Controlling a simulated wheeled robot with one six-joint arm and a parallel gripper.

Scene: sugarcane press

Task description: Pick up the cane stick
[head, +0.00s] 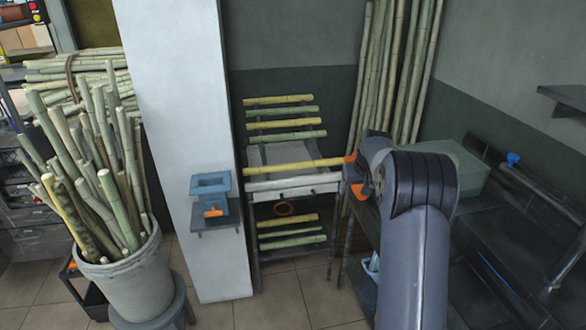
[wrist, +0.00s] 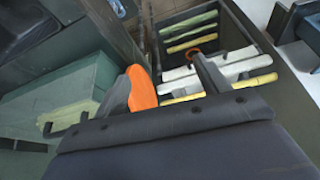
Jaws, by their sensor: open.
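Several short cane sticks, yellow and green, lie on a tiered rack in the middle of the head view. A yellow cane stick (head: 292,167) lies on the rack's middle level, its right end close to my gripper (head: 350,170). In the wrist view a yellow cane stick (wrist: 245,86) runs slantwise past the far finger of my gripper (wrist: 172,82), with its middle partly hidden. The fingers are apart, one with an orange pad. I cannot tell whether the stick lies between them; nothing is gripped.
A white bucket (head: 130,287) of long canes stands left on a stool. A blue device (head: 211,186) sits on a small shelf on the white pillar (head: 185,120). Tall canes (head: 395,65) lean in the corner. A dark counter (head: 505,250) with a greenish box (head: 468,170) stands right.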

